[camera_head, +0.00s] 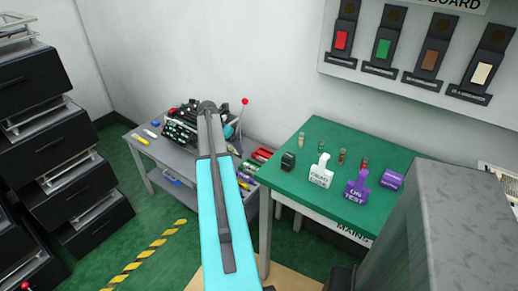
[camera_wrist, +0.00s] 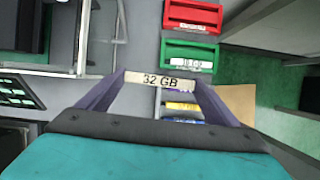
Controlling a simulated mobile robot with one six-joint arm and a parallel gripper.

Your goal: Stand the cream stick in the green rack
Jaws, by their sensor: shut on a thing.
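My gripper (camera_wrist: 160,92) fills the lower part of the wrist view, with its two purple-grey fingers on either side of a cream strip marked "32 GB", the cream stick (camera_wrist: 160,82). The gripper is shut on it. In the head view my arm hides most of the gripper and the stick. A dark unit with a green-and-white front (camera_head: 180,128) stands on the grey table.
Red (camera_wrist: 193,15) and green (camera_wrist: 188,56) cases lie beyond the stick, with a yellow one (camera_wrist: 182,106) nearer. The grey table (camera_head: 150,155) also holds a red-knobbed lever (camera_head: 244,102). A green-topped table (camera_head: 320,140) with blocks stands right; dark drawers (camera_head: 50,150) stand left.

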